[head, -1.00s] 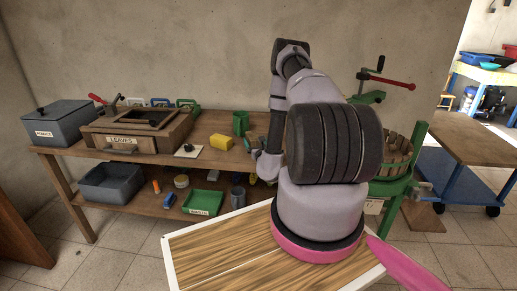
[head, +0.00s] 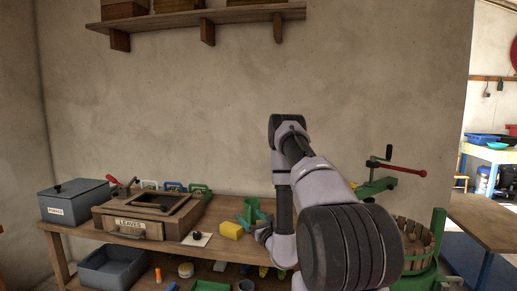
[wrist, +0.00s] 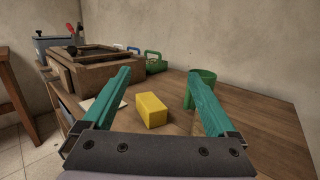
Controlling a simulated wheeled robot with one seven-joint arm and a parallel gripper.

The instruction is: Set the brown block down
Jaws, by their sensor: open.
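In the head view my gripper (head: 263,218) is small and partly hidden by my arm, close to the green cup (head: 250,207).
A wooden box labelled LEAVES (head: 140,221) and a lidded grey bin (head: 75,202) stand at the bench's left. A slatted press (head: 418,242) stands right. Bare benchtop (wrist: 245,115) shows at right.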

